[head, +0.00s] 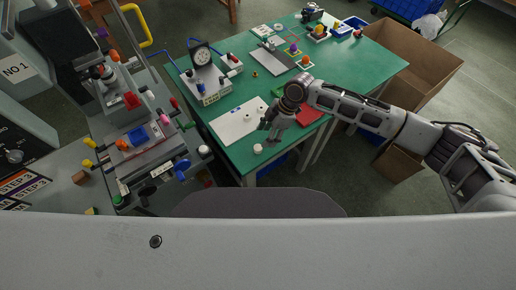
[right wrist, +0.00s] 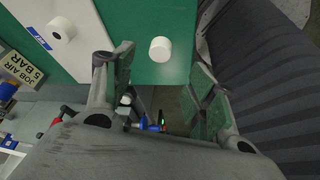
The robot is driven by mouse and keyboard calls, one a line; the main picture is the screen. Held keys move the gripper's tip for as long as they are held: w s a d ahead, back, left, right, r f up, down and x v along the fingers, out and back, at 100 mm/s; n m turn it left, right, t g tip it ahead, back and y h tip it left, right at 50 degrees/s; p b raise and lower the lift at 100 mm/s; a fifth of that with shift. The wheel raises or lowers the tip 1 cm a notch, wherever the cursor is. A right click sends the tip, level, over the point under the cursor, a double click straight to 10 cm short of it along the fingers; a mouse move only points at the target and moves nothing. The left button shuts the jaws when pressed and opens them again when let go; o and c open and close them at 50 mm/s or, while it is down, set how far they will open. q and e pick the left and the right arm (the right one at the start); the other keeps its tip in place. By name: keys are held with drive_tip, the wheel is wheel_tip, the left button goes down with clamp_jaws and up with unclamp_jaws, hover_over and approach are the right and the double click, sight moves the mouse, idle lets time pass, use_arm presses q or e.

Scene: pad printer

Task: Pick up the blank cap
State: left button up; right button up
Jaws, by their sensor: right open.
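A plain white cap (head: 258,148), with no mark that I can see, stands on the green table near its front edge. It also shows in the right wrist view (right wrist: 160,48), beyond and between my fingertips and apart from them. My right gripper (head: 272,128) is open and empty, just above and to the right of this cap in the head view; its two fingers (right wrist: 158,66) are spread in the right wrist view. Another white cap (right wrist: 64,28) with a dark spot lies on the white sheet (head: 228,127). My left gripper is not in view.
A red tray (head: 309,117) lies right of my right gripper. The pad printer (head: 150,145) with coloured knobs stands at left. A dial gauge (head: 201,55) stands at the table's far left. A cardboard box (head: 412,60) is beyond the table's right edge.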

sight(258, 148)
drive_tip(key=shift+x, duration=1.4)
drive_tip(key=shift+x, duration=0.8)
drive_tip(key=shift+p+x, duration=0.3)
drive_tip(key=shift+x, duration=0.7)
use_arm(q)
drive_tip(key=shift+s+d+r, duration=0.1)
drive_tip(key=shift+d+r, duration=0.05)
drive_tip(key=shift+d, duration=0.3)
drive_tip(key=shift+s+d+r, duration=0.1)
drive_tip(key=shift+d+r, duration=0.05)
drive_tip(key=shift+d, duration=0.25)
use_arm(e)
drive_tip(key=shift+x, duration=0.8)
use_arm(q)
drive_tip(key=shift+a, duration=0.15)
